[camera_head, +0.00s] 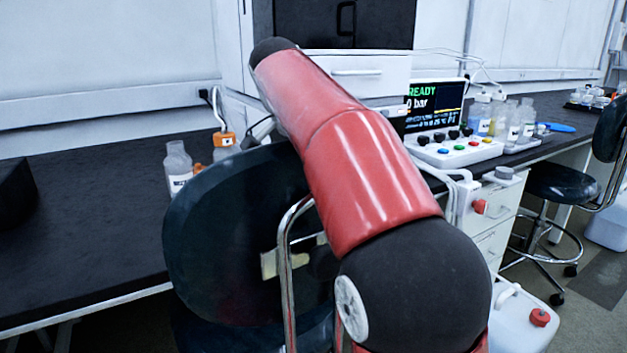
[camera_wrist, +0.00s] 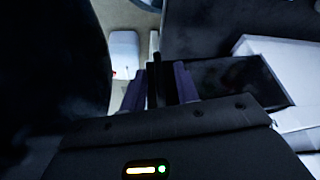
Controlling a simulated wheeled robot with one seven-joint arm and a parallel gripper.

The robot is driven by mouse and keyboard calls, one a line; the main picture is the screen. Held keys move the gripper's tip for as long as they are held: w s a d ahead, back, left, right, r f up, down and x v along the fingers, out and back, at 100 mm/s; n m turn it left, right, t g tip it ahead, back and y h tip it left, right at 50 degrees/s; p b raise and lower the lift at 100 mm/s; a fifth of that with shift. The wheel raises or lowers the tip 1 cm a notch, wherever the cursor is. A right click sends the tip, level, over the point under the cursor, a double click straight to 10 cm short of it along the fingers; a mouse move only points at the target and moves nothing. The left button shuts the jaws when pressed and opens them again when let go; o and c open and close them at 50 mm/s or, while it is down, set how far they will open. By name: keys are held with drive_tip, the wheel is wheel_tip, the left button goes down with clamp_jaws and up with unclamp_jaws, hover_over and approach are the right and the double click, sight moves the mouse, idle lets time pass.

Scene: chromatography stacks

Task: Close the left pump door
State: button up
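In the head view, a white instrument stack stands behind my red arm, with a dark front panel (camera_head: 385,22) bearing a black handle (camera_head: 346,18). A white drawer-like front (camera_head: 356,70) with a bar handle is below it. I cannot tell which part is the left pump door. My arm hides part of the stack.
A dark chair (camera_head: 220,235) stands in front of the black bench (camera_head: 85,250). A bottle (camera_head: 178,165) is left of the stack. A READY display unit (camera_head: 455,150) and several bottles are to the right. A white container (camera_head: 520,320) is on the floor.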

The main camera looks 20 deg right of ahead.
drive_tip(key=shift+d+f, duration=0.1)
drive_tip(key=shift+f, duration=0.2)
clamp_jaws()
drive_tip(key=shift+d, duration=0.1)
